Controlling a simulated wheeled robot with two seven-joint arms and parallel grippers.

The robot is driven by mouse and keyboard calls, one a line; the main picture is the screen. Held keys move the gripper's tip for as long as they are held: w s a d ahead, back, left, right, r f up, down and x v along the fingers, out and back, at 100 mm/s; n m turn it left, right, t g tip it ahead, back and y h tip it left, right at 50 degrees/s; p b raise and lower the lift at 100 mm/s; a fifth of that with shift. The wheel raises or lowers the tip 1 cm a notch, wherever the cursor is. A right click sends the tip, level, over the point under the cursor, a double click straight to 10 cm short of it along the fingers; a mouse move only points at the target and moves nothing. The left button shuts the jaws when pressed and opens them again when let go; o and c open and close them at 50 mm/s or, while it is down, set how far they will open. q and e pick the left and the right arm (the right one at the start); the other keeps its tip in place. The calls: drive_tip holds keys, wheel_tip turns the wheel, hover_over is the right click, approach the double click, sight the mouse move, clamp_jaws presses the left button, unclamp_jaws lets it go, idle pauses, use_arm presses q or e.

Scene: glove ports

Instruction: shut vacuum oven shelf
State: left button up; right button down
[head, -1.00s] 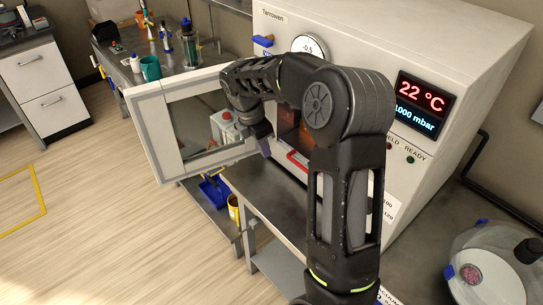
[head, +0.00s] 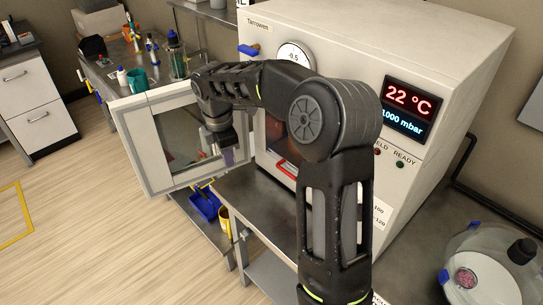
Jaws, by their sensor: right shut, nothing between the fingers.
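The white vacuum oven (head: 430,50) stands on a metal bench with its glazed door (head: 130,140) swung open to the left. Part of its reddish-brown chamber (head: 274,130) shows behind my right arm. A red bar (head: 287,169), apparently the shelf's front handle, shows low in the opening. The rest of the shelf is hidden by my arm, so how far out it sits cannot be told. My right gripper (head: 228,157) is shut and empty, pointing down in front of the door glass, left of the red bar and apart from it. My left gripper is out of view.
The metal bench (head: 255,205) is bare before the oven. A round clear vessel (head: 495,265) stands at lower right. A blue bin (head: 204,203) and yellow container sit below the door.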

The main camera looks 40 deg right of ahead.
drive_tip(key=w+a+f+m+t+y+b, duration=0.1)
drive_tip(key=w+a+f+m+t+y, duration=0.1)
drive_tip(key=w+a+f+m+t, duration=0.45)
drive_tip(key=w+a+f+m+t+y+b, duration=0.1)
drive_tip(key=w+a+f+m, duration=0.2)
drive_tip(key=a+f+m, duration=0.7)
drive_tip(key=s+d+f+m+h, duration=0.2)
drive_tip(key=d+m+h, duration=0.15)
drive_tip(key=m, duration=0.65)
drive_tip(key=s+d+r+m+g+h+b, duration=0.1)
drive_tip(key=d+r+m+h, duration=0.2)
drive_tip(key=d+m, duration=0.25)
drive_tip(key=s+d+r+m+h+b, duration=0.1)
drive_tip(key=s+d+r+m+h, duration=0.1)
drive_tip(key=d+r+m+h, duration=0.3)
drive_tip(key=s+d+r+m+g+b, duration=0.1)
drive_tip(key=s+d+r+m+g, duration=0.6)
drive_tip(key=s+r+m, duration=0.4)
drive_tip(key=d+m, duration=0.1)
drive_tip(key=m, duration=0.1)
drive_tip(key=shift+s+d+r+m, duration=0.2)
drive_tip(key=shift+d+m, duration=0.1)
drive_tip(key=shift+f+g+b, duration=0.1)
drive_tip(key=shift+g+b, duration=0.15)
drive_tip(key=shift+b, duration=0.1)
